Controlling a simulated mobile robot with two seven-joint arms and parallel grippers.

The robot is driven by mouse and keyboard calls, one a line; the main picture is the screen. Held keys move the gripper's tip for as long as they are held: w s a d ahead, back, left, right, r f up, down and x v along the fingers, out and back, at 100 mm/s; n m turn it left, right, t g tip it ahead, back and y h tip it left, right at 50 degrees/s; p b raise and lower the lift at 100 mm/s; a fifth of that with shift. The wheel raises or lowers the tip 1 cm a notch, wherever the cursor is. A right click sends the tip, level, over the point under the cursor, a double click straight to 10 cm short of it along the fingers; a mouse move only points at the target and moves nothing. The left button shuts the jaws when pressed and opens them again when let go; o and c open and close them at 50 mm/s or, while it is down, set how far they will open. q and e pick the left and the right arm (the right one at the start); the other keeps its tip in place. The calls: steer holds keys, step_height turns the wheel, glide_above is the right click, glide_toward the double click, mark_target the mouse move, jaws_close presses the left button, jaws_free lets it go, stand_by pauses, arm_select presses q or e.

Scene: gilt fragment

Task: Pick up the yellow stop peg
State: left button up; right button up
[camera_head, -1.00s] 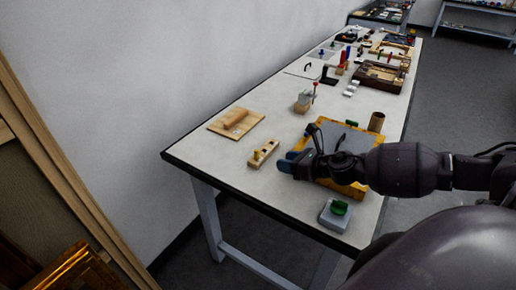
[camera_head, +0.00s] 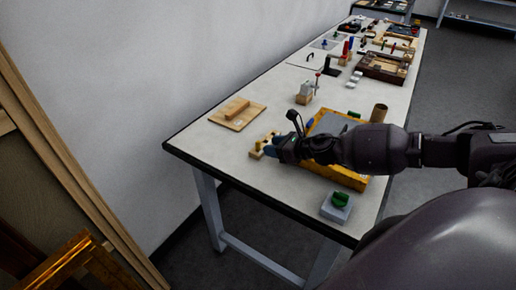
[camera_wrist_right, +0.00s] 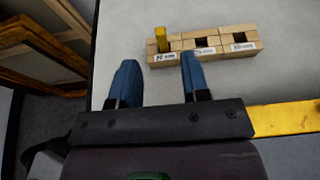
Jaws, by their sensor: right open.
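The yellow stop peg (camera_wrist_right: 161,38) stands upright in the left hole of a wooden block (camera_wrist_right: 215,55) in the right wrist view. The block's other two holes look empty and dark. In the head view the block (camera_head: 257,152) is partly hidden behind my right gripper (camera_head: 272,148). In the right wrist view my right gripper (camera_wrist_right: 157,80) is open with nothing between its blue fingers. My left gripper is not in view.
A yellow-framed tray (camera_head: 345,178) lies under my right forearm. A grey box with a green knob (camera_head: 337,207) sits at the near table edge. A wooden board with a handle (camera_head: 238,114) lies behind the block. Table surface (camera_head: 215,150) left of the block is clear.

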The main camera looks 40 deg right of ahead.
mark_target(259, 143)
steer(key=w, duration=0.1)
steer(key=w+a, duration=0.1)
steer(key=w, duration=0.1)
steer(key=shift+w+f, duration=0.1)
steer(key=shift+f, duration=0.05)
steer(key=shift+w+a+f, duration=0.25)
steer(key=shift+w+f, duration=0.1)
steer(key=shift+w, duration=0.2)
jaws_close()
